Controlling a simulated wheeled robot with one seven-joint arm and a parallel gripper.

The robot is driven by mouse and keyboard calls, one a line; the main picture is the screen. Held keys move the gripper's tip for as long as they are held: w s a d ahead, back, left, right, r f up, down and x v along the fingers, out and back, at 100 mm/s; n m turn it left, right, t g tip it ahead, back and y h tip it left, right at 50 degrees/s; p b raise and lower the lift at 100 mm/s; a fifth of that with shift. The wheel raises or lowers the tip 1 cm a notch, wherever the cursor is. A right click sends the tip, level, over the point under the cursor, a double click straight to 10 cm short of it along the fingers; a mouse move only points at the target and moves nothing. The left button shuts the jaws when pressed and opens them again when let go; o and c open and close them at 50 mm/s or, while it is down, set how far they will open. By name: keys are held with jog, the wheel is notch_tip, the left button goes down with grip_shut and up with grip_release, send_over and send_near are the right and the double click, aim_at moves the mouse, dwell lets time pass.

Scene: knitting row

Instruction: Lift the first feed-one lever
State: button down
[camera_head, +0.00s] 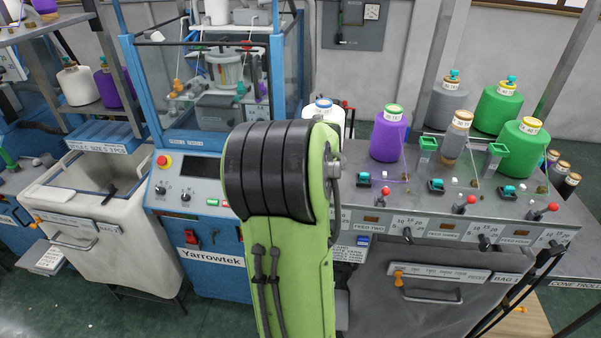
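No lever marked feed one shows. On the grey feed panel (520,215) at the right, a label reads FEED TWO (370,228). A red-knobbed lever (386,191) stands above it. Two more red-knobbed levers (471,199) and (553,207) stand farther right along the panel; the label under the first appears to read FEED THREE (443,234). My green and black arm link covers the panel's left end, so anything there is hidden. My gripper is not in view.
Purple (390,138), grey (448,103) and green (520,150) yarn cones stand on and behind the panel. A blue Yarrowtek knitting machine (215,258) stands left, beside a pale bin (100,215). A grey bin (425,310) sits below the panel.

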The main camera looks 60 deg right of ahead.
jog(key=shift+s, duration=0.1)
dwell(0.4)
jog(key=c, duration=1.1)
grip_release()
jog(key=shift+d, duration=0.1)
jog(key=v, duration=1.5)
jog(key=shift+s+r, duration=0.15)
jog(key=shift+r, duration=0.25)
